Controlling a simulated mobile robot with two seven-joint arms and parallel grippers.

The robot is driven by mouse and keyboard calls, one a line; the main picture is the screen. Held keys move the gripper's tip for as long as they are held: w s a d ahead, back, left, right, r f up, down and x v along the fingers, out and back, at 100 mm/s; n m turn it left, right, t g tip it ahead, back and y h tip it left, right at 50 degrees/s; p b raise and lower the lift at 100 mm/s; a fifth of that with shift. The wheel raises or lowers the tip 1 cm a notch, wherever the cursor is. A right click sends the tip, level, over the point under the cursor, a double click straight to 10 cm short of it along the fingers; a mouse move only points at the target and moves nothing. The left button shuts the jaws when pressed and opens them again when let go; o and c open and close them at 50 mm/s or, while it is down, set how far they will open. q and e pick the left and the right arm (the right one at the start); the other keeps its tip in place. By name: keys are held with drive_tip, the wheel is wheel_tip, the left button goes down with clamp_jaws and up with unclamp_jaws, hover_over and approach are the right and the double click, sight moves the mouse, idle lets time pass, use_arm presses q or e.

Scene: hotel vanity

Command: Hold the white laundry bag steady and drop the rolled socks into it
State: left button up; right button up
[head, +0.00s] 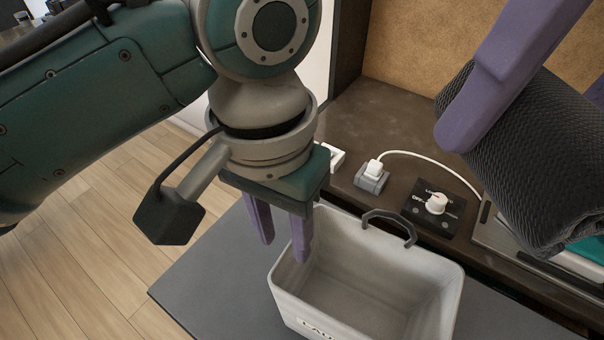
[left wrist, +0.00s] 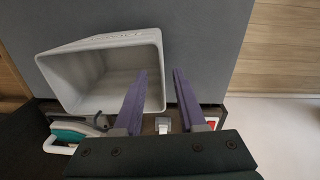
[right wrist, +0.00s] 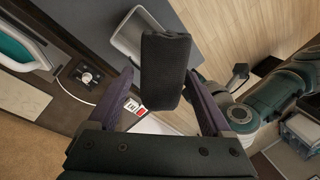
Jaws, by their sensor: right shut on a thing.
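The white laundry bag (head: 440,300), a stiff open-topped box with a dark handle and lettering on its front, stands on a grey surface; the left wrist view also shows it (left wrist: 60,75). My left gripper (head: 281,252) points down at the bag's left wall. Its purple fingers are apart, one outside and one at the rim; in the left wrist view the wall's edge lies between them. Whether they touch it is unclear. My right gripper (right wrist: 160,76) is shut on the dark rolled socks (head: 530,160), held up right of and above the bag. Its second finger is hidden in the head view.
Behind the bag, a brown counter (head: 400,105) carries a white plug in a socket (head: 372,176) with a cable, and a black dial panel (head: 434,208). A teal and white iron (right wrist: 22,50) lies beside it. Wooden floor (head: 70,270) is at left.

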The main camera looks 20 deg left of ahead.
sight(289, 279)
use_arm(q)
wheel_tip(289, 279, down, 12)
drive_tip(key=shift+d+r, duration=0.1)
idle(0.4)
clamp_jaws()
idle(0.3)
idle(0.5)
idle(0.6)
use_arm(e)
drive_tip(key=f, duration=0.1)
drive_tip(key=w+a+f, duration=0.1)
drive_tip(key=f, duration=0.1)
drive_tip(key=a+f, duration=0.1)
drive_tip(key=shift+w+a+f, duration=0.15)
drive_tip(key=shift+a+f, duration=0.05)
drive_tip(key=shift+f, duration=0.2)
wheel_tip(289, 279, down, 6)
